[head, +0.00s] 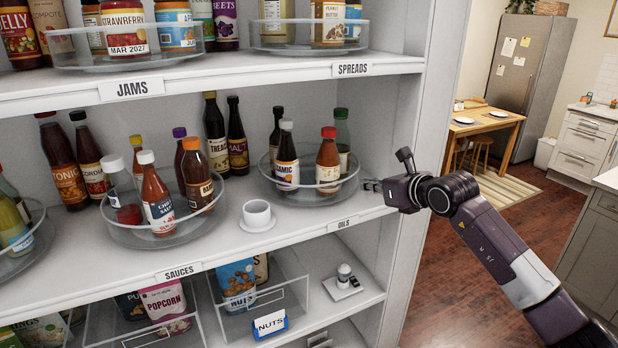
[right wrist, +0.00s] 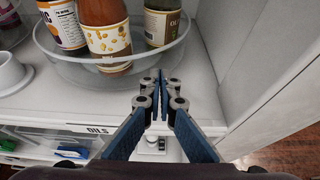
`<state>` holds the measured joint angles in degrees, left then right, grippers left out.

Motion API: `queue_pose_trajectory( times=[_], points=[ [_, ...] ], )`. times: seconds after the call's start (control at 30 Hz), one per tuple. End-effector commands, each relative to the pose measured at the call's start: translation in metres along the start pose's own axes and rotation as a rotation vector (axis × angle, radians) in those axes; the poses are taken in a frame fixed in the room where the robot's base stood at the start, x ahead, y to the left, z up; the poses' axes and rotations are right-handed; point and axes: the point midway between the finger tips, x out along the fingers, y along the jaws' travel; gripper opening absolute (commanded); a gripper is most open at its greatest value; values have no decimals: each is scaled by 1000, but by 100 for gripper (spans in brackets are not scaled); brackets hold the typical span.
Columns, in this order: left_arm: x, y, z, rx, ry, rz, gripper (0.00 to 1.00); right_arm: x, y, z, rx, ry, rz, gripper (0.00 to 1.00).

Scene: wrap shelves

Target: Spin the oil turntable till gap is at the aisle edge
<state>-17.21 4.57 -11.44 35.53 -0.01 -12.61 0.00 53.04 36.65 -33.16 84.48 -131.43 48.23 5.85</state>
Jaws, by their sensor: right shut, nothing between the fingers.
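The oil turntable (head: 313,196) is a clear round tray with a raised rim on the middle shelf, above the OILS label (head: 344,223). It holds several bottles: a dark one with a white label (head: 287,160), an orange-red one with a red cap (head: 328,162), and a green one (head: 342,140). In the right wrist view the turntable's rim (right wrist: 95,78) curves just beyond my fingertips. My right gripper (head: 372,186) is shut and empty at the right of the turntable, close to its rim; I cannot tell if it touches. My left gripper is not in view.
The sauces turntable (head: 165,236) stands left on the same shelf. A white cup on a saucer (head: 257,217) sits between the turntables. The shelf's right side wall (head: 395,130) is close to my right gripper. Jams and spreads stand above, bins below.

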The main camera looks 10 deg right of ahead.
Motion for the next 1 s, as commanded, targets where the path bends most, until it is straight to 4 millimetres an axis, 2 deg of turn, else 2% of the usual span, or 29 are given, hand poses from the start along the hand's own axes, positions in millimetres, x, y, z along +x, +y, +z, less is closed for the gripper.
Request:
queue_pose_trajectory(
  times=[1.0],
  points=[
    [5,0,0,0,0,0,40,15,13,6,-1,0,1,0]
  ],
)
